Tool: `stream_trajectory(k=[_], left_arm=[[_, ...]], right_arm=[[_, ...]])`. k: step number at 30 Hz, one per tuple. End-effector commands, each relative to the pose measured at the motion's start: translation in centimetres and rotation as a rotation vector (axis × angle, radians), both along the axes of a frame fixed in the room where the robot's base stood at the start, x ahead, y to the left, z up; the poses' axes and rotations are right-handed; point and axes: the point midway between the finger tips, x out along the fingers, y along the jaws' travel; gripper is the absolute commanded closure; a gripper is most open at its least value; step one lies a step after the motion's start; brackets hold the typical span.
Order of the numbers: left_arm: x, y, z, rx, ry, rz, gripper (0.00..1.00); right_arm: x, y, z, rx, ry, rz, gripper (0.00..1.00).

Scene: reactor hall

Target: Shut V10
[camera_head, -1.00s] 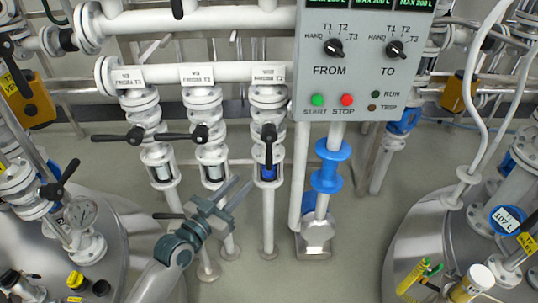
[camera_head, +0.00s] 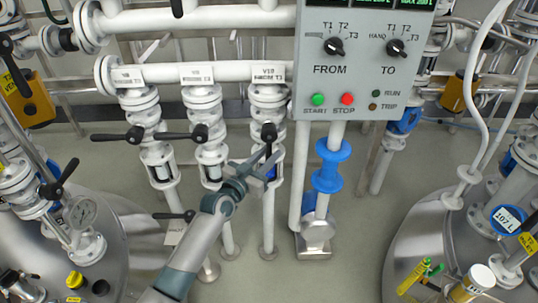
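The label V10 (camera_head: 269,73) is on the rightmost of three white valve columns hanging from the horizontal pipe. The black handle of V10 (camera_head: 268,132) sits below the label, its lever pointing down along the pipe; its lower part is partly hidden by my gripper. My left gripper (camera_head: 266,163) is at this lever, in front of the V10 column. Its two fingers are apart, pointing up and right, and the lever's lower end seems to lie near or between them. I cannot tell whether they touch it. My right gripper is out of view.
To the left, the valves V8 (camera_head: 134,135) and V9 (camera_head: 199,134) have levers pointing left. The grey pump control panel (camera_head: 362,60) hangs close on the right, above a blue-flanged pipe (camera_head: 328,165). Steel tanks flank both sides. A lower black lever (camera_head: 175,215) is beside my arm.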

Motion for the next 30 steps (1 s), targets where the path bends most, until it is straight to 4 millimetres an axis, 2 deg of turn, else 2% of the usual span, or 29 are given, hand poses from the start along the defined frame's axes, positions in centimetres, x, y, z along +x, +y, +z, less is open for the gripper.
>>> stream_trajectory(k=[11,12,15,26,30], left_arm=[[0.5,-0.3,0.0,0.0,0.0,0.0,0.75],[0.5,-0.3,0.0,0.0,0.0,0.0,0.77],[0.5,-0.3,0.0,0.0,0.0,0.0,1.0],[0.5,-0.2,0.0,0.007,0.0,0.0,1.0],[0.4,-0.1,0.1,0.023,0.001,0.0,1.0]], right_arm=[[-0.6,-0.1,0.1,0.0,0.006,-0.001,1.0],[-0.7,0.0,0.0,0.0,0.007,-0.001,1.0],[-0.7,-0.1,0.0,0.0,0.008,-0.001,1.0],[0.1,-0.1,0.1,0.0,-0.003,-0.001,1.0],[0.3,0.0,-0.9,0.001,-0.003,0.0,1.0]])
